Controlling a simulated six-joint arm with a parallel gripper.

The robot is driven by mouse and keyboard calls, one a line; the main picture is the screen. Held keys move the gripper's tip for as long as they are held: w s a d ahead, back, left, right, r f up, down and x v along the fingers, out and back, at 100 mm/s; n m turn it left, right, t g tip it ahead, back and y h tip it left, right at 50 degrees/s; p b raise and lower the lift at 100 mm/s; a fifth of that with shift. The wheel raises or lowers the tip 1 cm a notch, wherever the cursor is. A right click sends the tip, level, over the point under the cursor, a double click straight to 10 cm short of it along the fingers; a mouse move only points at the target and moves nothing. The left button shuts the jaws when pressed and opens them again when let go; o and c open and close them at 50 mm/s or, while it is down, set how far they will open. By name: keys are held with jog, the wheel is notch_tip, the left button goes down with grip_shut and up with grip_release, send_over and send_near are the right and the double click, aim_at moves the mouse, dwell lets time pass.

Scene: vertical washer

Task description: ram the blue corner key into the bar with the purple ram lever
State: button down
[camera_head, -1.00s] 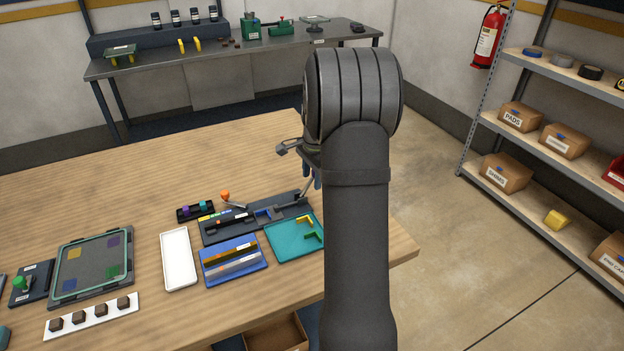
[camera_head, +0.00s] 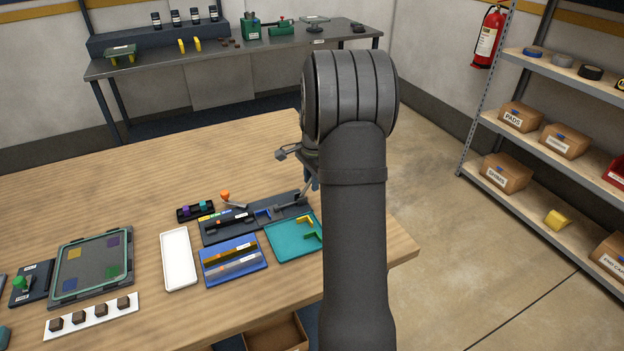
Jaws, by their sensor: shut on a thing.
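The dark fixture (camera_head: 213,238) lies on the wooden table. A dark bar (camera_head: 234,219) lies along its left part. The blue corner key (camera_head: 264,214) sits in the fixture just right of the bar; whether it touches the bar's end is too small to tell. The grey shaft of the ram lever (camera_head: 291,199) rises at the fixture's right end and leans up to the right, to my gripper (camera_head: 312,182). My gripper is shut on the lever's upper end. My arm hides much of the gripper, and the lever's purple part does not show.
An orange-knobbed lever (camera_head: 225,196) stands behind the fixture. In front are a teal tray (camera_head: 287,252) with yellow and green corner keys, a blue tray (camera_head: 232,280) with bars, and a white tray (camera_head: 178,259). A small black holder (camera_head: 183,219) sits at the fixture's left.

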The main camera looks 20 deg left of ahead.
jog(key=shift+s+a+r+t+h, duration=0.4)
jog(key=shift+s+a+t+h, duration=0.25)
jog(key=shift+t+h, duration=0.4)
jog(key=shift+s+a+r+t+h, duration=0.1)
jog(key=shift+s+a+t+h, duration=0.45)
jog(key=shift+t+h, duration=0.4)
jog(key=shift+s+a+n+t+h, duration=0.3)
jog(key=shift+s+a+t+h, duration=0.25)
jog(key=shift+t+h, duration=0.4)
jog(key=shift+s+a+f+t+h, duration=0.15)
jog(key=shift+s+a+t+h, duration=0.2)
jog(key=shift+t+h, duration=0.25)
jog(key=shift+s+a+f+t+h, duration=0.2)
jog(key=shift+a+t+h, duration=0.15)
jog(key=shift+t, duration=0.3)
jog(key=shift+h, duration=0.3)
jog(key=shift+a+r+t, duration=0.15)
jog(key=shift+t, duration=0.25)
